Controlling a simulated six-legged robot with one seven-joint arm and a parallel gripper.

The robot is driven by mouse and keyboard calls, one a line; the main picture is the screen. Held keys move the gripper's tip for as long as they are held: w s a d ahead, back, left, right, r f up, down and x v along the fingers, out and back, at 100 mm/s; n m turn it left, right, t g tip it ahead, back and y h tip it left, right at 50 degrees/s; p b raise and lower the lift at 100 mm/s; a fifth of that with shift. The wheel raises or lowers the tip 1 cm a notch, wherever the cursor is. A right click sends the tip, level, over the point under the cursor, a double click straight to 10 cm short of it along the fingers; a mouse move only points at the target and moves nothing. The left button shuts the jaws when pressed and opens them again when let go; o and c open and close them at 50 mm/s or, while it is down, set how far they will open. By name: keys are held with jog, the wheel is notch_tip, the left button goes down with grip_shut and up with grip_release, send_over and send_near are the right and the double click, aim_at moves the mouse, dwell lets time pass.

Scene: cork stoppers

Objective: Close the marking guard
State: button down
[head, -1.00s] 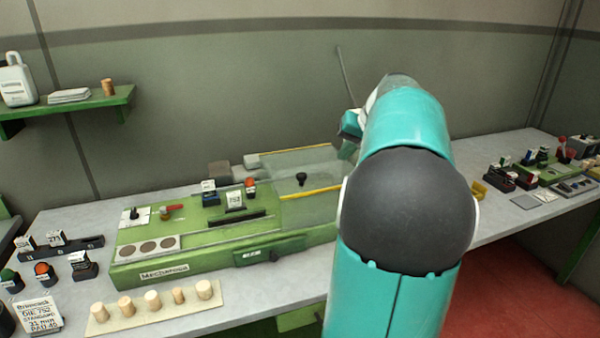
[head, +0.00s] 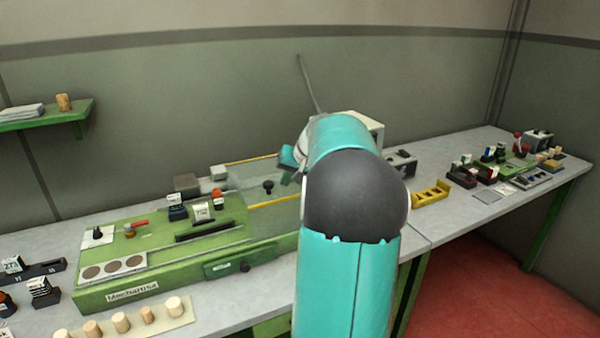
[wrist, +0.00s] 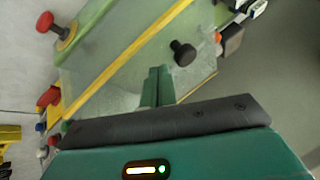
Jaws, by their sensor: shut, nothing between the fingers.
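The marking guard (head: 240,178) is a clear panel with yellow edge strips over the right part of the green marking machine (head: 130,275). A black knob (head: 268,186) stands on it. The stamp block marked 752 (head: 202,211) is left of the panel, uncovered. In the wrist view the guard's clear surface (wrist: 125,82) and knob (wrist: 183,52) lie just ahead of my gripper (wrist: 155,72). Its fingers are shut and empty, beside the knob and apart from it in the picture. In the head view my gripper (head: 288,158) is partly hidden by my arm, right of and above the knob.
Several corks (head: 121,322) stand on a board in front of the machine. A red knob (wrist: 45,22) shows in the wrist view. A yellow rack (head: 431,194) sits right of my arm, with stamps and pads farther right. A wall is behind the bench.

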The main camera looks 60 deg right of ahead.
jog(key=shift+w+a+f, duration=0.15)
jog(key=shift+w+a, duration=0.3)
jog(key=shift+w, duration=0.25)
jog(key=w+a, duration=0.6)
jog(key=a, duration=0.5)
jog(key=w+a, duration=0.7)
jog(key=a, duration=0.4)
jog(key=shift+w+a, duration=0.2)
jog(key=shift+a, duration=0.1)
jog(key=shift+w+a, duration=0.1)
jog(key=shift+a, duration=0.05)
